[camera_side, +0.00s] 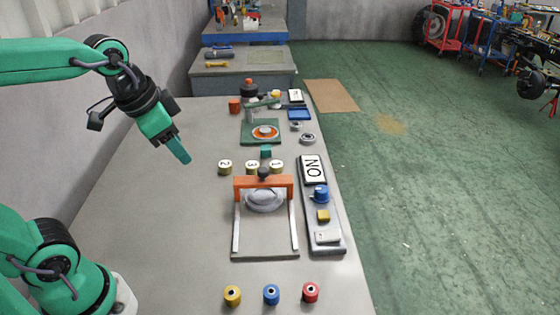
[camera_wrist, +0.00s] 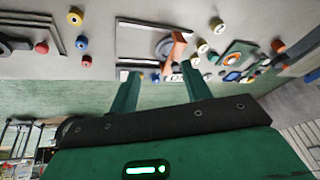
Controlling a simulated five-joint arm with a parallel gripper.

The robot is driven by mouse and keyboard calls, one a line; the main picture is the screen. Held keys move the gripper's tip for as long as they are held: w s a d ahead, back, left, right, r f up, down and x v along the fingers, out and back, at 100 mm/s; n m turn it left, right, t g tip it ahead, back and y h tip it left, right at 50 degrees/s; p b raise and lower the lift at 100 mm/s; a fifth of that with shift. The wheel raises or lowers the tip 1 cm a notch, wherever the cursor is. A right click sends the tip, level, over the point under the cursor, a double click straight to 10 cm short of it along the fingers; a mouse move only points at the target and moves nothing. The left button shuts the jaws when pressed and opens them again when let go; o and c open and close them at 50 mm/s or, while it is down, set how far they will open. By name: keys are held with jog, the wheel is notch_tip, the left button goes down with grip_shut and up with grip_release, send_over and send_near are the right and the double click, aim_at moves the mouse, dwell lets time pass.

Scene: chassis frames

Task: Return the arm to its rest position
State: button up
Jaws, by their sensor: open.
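My gripper (camera_side: 178,150) is raised in the air above the left part of the grey table (camera_side: 130,215) in the side view. Its green fingers point down and to the right, with bare table below. In the wrist view my gripper (camera_wrist: 160,90) shows two green fingers spread apart with nothing held between them. My green arm reaches in from the left edge of the side view.
An orange-barred frame (camera_side: 264,182) stands mid-table, with several numbered cylinders (camera_side: 225,167) behind it. Yellow (camera_side: 232,295), blue (camera_side: 271,294) and red (camera_side: 310,292) cylinders stand at the front. A grey switch panel (camera_side: 333,215) lies right. The table's left side is clear.

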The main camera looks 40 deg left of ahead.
jog(key=shift+s+f+n+t, duration=0.15)
jog(key=shift+s+f+n, duration=0.15)
jog(key=shift+s+n, duration=0.35)
jog(key=shift+s+f+n+t, duration=0.25)
jog(key=shift+s+n, duration=0.25)
jog(key=shift+s, duration=0.35)
jog(key=shift+s+f+n+t, duration=0.1)
jog(key=shift+s+f+n, duration=0.2)
jog(key=shift+s+n, duration=0.35)
